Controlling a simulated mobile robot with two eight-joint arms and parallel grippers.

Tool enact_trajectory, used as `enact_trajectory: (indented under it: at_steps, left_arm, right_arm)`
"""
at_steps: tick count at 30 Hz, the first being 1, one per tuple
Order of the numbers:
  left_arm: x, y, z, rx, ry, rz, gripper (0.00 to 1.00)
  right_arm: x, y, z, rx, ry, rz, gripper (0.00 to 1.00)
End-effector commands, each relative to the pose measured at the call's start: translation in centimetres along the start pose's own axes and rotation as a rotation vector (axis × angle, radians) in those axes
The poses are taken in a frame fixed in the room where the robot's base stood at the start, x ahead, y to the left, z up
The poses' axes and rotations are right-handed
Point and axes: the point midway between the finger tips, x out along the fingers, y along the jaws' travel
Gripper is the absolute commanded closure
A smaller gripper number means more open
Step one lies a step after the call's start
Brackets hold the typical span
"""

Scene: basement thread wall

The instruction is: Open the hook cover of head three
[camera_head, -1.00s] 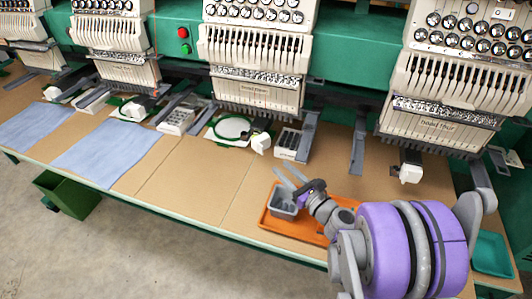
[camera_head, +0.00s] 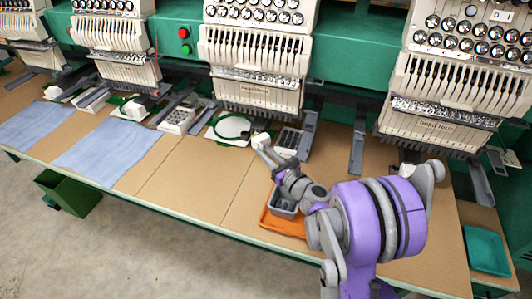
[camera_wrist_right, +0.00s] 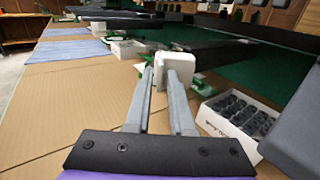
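The third machine head (camera_head: 255,95), labelled "head three", stands at the back middle. Below it, beside a green hoop with white fabric (camera_head: 231,127), is a small white block, which I take for its hook cover (camera_head: 261,138). My right gripper (camera_head: 266,151) has its two grey fingers right in front of this block. In the right wrist view the white cover (camera_wrist_right: 178,64) lies just beyond the fingertips (camera_wrist_right: 160,72). The fingers are apart with nothing visible between them; whether they touch the cover I cannot tell. My left gripper is not in view.
A white box of dark bobbins (camera_wrist_right: 235,118) stands right of my fingers. An orange tray (camera_head: 280,222) with a grey bin (camera_head: 284,208) lies under my right arm. Grey bracket arms (camera_head: 307,134) flank the head.

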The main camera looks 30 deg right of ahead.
Motion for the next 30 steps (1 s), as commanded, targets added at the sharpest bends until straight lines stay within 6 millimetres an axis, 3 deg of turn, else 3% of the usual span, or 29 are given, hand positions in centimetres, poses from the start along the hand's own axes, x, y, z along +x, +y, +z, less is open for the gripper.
enact_trajectory:
  at_steps: [1,3,30]
  left_arm:
    - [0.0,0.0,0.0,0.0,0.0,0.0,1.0]
    - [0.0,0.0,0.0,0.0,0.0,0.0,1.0]
    - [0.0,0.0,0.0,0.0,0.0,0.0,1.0]
  right_arm:
    - [-0.01,0.0,0.0,0.0,0.0,0.0,0.9]
    - [-0.01,0.0,0.01,0.0,0.0,0.0,1.0]
    - [-0.02,0.0,0.01,0.0,0.0,0.0,1.0]
